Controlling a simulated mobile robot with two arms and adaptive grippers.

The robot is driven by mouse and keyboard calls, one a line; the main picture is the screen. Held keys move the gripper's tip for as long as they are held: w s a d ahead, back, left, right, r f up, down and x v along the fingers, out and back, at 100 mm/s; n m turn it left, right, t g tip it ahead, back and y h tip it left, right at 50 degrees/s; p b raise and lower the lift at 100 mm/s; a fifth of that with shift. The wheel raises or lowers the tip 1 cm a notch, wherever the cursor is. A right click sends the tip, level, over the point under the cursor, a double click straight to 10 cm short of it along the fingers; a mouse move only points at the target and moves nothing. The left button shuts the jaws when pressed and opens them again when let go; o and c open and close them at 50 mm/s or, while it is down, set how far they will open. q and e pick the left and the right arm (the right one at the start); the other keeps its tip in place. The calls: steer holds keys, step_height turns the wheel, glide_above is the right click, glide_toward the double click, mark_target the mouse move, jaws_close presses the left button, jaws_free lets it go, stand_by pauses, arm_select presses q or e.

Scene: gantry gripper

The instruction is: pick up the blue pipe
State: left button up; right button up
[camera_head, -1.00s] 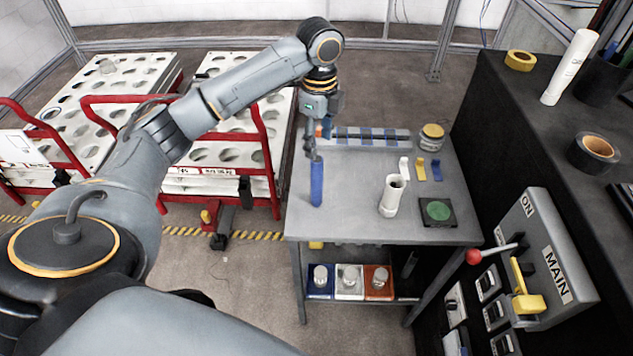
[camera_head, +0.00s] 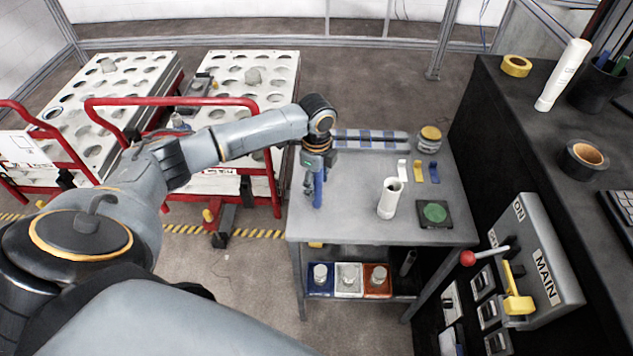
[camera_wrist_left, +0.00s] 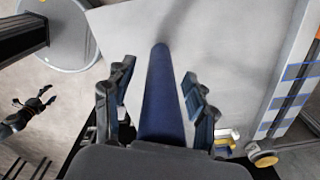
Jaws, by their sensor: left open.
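The blue pipe (camera_head: 318,190) stands upright on the grey table (camera_head: 350,222), near its left edge. It also shows in the left wrist view (camera_wrist_left: 162,95), running up between the two fingers. My left gripper (camera_head: 313,188) is lowered over the pipe's upper part. In the left wrist view the left gripper (camera_wrist_left: 160,100) is open, with one finger on each side of the pipe and a gap on both sides.
A white pipe (camera_head: 390,197) and a black pad with a green disc (camera_head: 435,213) are on the table to the right. A striped blue-grey strip (camera_head: 370,140) lies at the back. Red-railed carts (camera_head: 190,102) stand to the left. A switch box (camera_head: 540,260) is at the right.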

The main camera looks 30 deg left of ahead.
arm_select(q)
steer(key=shift+f, duration=0.2)
jaws_close()
steer(key=shift+r, duration=0.15)
